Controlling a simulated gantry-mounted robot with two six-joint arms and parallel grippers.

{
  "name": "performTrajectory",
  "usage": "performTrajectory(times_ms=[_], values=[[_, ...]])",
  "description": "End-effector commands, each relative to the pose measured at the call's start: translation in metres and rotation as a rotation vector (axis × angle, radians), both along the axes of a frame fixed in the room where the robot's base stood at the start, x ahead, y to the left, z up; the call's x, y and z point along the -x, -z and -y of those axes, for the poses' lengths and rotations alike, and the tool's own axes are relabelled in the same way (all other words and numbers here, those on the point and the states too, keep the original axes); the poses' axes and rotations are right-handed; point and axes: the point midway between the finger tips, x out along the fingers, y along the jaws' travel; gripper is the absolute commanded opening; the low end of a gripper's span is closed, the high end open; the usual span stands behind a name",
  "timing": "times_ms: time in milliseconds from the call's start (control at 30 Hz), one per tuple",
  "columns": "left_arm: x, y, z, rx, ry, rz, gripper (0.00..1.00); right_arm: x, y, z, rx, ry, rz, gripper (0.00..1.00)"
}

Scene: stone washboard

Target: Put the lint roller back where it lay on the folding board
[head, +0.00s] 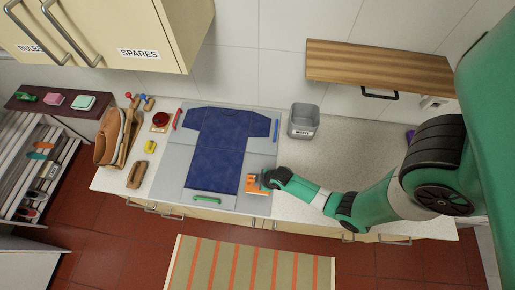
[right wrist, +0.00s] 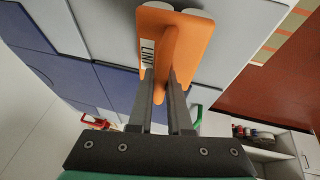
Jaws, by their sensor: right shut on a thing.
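The lint roller is the orange piece (head: 256,187) at the right front corner of the grey folding board (head: 171,172) in the head view. My right gripper (head: 265,181) is shut on it. In the right wrist view, the fingers clasp the upright fin of the orange lint roller (right wrist: 203,35), which has a white label reading "LIN" and pale rounded parts behind it. I cannot tell whether it touches the board. A navy T-shirt (head: 215,150) lies spread on the board, left of the lint roller. My left gripper is not in view.
A grey bin (head: 302,120) stands right of the board. Left of it are a yellow piece (head: 150,146), a brush (head: 137,174) and a dark red round item (head: 160,121). A wooden shelf (head: 375,67) overhangs the back right.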

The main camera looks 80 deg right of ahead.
Motion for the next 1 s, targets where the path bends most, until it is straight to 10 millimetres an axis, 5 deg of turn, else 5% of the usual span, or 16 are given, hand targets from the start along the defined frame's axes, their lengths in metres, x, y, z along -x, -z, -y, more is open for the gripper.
performTrajectory(times_ms=[467, 500, 633, 1000], values=[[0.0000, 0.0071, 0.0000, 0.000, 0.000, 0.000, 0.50, -0.0005, 0.0140, 0.0000, 0.000, 0.000, 0.002, 0.00], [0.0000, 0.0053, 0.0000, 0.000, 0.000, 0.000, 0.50, -0.0004, 0.0123, 0.0000, 0.000, 0.000, 0.001, 0.24], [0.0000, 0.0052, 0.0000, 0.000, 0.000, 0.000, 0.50, -0.0003, 0.0121, -0.0001, 0.000, 0.000, 0.001, 0.47], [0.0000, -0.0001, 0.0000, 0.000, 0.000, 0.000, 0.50, 0.0013, 0.0051, -0.0006, 0.000, 0.000, 0.001, 0.47]])
